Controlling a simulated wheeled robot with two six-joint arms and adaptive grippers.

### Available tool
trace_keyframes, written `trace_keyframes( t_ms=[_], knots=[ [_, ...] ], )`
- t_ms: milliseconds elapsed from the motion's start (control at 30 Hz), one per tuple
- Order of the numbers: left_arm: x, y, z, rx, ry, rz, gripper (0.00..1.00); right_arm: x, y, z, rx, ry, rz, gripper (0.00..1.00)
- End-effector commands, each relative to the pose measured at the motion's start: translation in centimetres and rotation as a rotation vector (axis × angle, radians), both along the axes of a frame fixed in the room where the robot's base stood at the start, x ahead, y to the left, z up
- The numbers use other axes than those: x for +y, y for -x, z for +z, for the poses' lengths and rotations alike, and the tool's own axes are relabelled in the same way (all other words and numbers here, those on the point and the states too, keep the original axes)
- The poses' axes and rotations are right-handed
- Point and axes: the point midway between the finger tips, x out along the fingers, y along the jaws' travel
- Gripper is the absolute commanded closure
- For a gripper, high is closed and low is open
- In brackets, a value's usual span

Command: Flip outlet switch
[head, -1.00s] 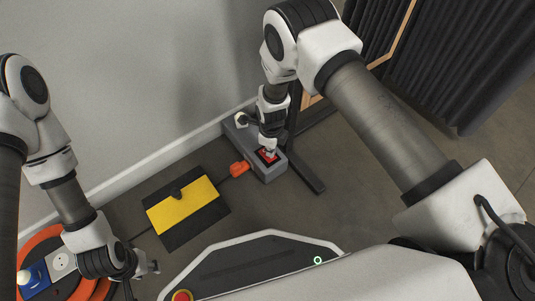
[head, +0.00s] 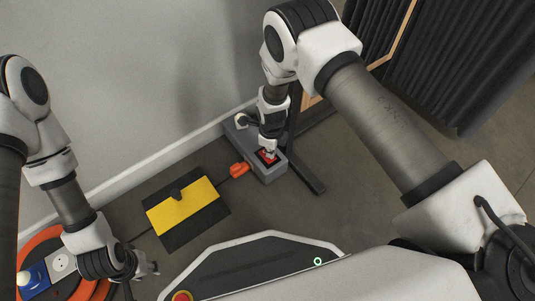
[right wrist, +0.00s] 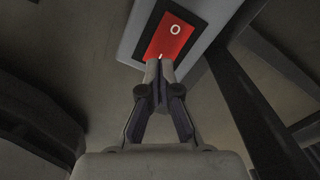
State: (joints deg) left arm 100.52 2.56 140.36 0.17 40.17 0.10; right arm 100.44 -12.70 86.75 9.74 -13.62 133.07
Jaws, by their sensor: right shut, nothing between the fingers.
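The grey outlet box (head: 268,173) lies on the floor along the wall, with a red rocker switch (head: 272,154) in a dark frame on its top. The switch also shows in the right wrist view (right wrist: 170,38), with a white "O" at its far end and a small white mark near my fingertips. My right gripper (right wrist: 160,66) is shut and empty. Its tips overlap the near end of the switch; whether they touch it I cannot tell. My left gripper (head: 150,268) hangs at the lower left, far from the box; its finger opening is too small to judge.
An orange plug (head: 239,169) with a dark cable is at the box's side. A black and yellow floor piece (head: 184,205) lies left of it. An orange reel (head: 40,245) is at the far left. A dark stand leg (head: 308,176) is right of the box.

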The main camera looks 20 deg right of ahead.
Motion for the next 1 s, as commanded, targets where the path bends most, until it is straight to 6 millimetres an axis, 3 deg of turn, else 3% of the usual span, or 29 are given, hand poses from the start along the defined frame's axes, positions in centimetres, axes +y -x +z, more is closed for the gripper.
trace_keyframes(
  t_ms=[1000],
  knots=[
    [0.0, 0.0, -1.5, 0.0, 0.0, 0.0, 0.6, 0.0, 0.0, -1.4, 0.0, 0.0, 0.0, 1.0]
  ],
)
